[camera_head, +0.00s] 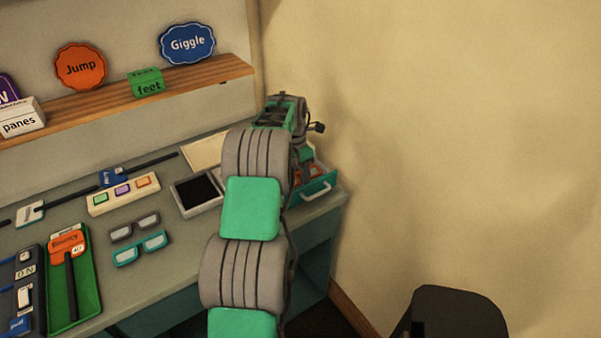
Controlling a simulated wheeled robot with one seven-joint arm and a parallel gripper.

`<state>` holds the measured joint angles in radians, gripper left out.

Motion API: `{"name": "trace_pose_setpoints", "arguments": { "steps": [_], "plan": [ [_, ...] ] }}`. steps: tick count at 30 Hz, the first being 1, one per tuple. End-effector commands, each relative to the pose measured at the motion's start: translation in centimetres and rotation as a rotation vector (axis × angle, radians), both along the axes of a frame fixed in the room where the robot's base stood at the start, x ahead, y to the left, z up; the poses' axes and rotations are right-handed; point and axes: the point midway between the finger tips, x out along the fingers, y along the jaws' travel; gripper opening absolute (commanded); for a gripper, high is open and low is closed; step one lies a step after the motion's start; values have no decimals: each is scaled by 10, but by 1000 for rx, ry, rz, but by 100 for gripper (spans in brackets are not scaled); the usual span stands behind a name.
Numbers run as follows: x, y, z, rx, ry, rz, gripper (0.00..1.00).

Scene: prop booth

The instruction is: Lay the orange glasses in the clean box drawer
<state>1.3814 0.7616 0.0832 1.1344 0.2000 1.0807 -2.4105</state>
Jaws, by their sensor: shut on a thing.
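My gripper (306,163) is at the back right of the counter, over an open teal drawer (318,189) with a pale handle. It is shut on the orange glasses (311,171), of which only a small orange patch shows at the drawer. My arm hides much of the gripper, the drawer's left side and the box behind. I cannot tell whether the glasses touch the drawer's floor.
Grey glasses (134,227) and teal glasses (140,248) lie on the counter (190,262). An open dark-lined box (197,192) is left of my arm. A block with coloured buttons (123,195) and a green tray (86,290) stand further left. A wall (440,130) bounds the right.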

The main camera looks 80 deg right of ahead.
Motion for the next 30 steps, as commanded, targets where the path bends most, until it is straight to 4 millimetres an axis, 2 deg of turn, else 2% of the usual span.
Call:
{"name": "trace_pose_setpoints", "arguments": {
  "steps": [30],
  "plan": [
    [0, 0, -7, -1, 0, 0, 9]
  ]
}}
